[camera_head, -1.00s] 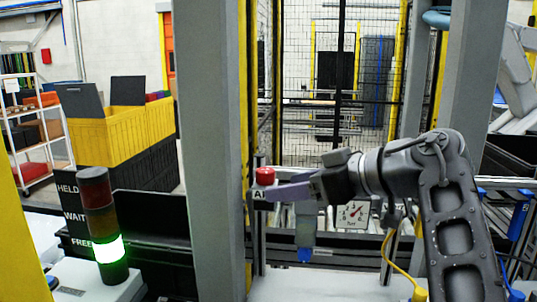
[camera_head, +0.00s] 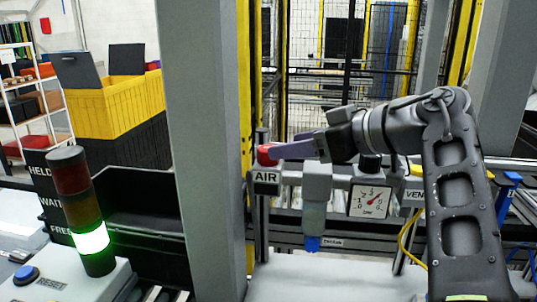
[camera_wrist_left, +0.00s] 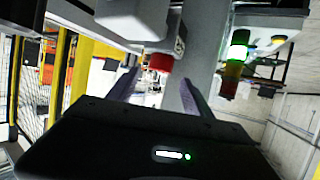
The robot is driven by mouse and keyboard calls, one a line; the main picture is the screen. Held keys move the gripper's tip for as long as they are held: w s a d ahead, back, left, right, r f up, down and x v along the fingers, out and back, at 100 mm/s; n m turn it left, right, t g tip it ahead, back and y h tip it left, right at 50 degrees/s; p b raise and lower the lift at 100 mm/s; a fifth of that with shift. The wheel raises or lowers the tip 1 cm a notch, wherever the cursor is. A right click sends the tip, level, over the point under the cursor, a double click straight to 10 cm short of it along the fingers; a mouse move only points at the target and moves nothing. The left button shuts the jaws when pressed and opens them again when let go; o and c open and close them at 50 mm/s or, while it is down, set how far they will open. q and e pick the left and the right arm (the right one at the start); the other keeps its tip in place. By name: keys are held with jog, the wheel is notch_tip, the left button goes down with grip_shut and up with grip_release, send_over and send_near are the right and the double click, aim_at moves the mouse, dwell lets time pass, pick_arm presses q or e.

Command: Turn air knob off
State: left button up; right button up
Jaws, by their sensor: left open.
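The red air knob (camera_head: 264,156) sits above a white label reading AIR (camera_head: 266,177), left of a pressure gauge. My left gripper (camera_head: 280,151) reaches in from the right at knob height. I cannot tell whether a finger touches the knob. The far finger is hidden in the head view. My right gripper is not in view.
The gauge (camera_head: 369,201) and a VENT label (camera_head: 415,195) are right of the knob, with a grey filter bowl (camera_head: 315,215) between. A thick grey post (camera_head: 205,150) stands close on the left. A light tower (camera_head: 83,215) glows green beside the FREE label.

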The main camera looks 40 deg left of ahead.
aim_at(263, 159)
pick_arm(q)
jog(key=b+x, duration=0.1)
jog(key=x, duration=0.5)
jog(key=shift+f+b, duration=0.1)
jog(key=shift+b, duration=0.3)
jog(key=shift+a+f, duration=0.15)
jog(key=shift+a, duration=0.2)
jog(key=shift+c, duration=0.3)
grip_shut()
